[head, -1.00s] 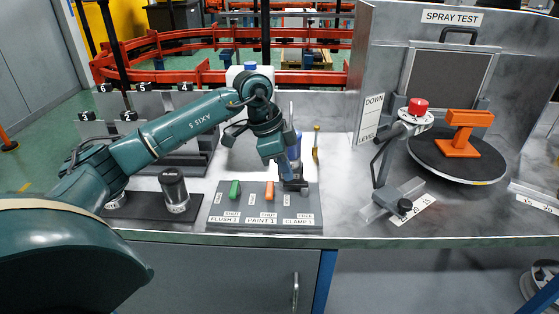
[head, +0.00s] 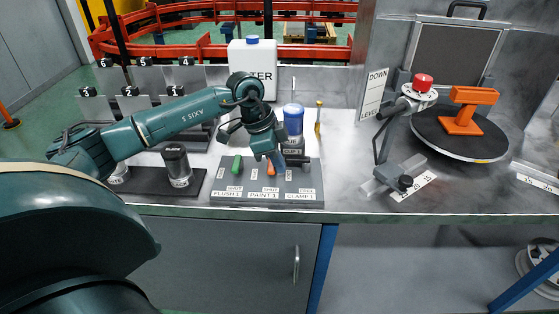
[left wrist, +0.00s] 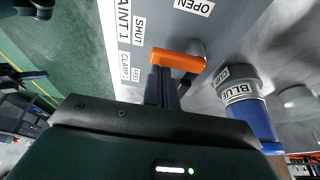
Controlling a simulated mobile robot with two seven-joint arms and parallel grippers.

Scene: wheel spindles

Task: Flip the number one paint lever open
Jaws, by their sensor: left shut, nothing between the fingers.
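The orange lever of PAINT 1 (head: 270,169) stands on a grey lever panel (head: 225,199) at the bench front, between a green lever (head: 237,165) and the CLAMP 1 lever. My left gripper (head: 278,163) is shut and empty, low over the panel right beside the orange lever, partly covering it. In the left wrist view the orange lever (left wrist: 178,60) lies just beyond the closed fingertips (left wrist: 163,78). I cannot tell whether they touch. SHUT is printed to its left and OPEN (left wrist: 194,6) above it. My right gripper is not in view.
A dark canister (head: 176,165) stands left of the panel. A turntable (head: 458,138) with an orange part sits at the right.

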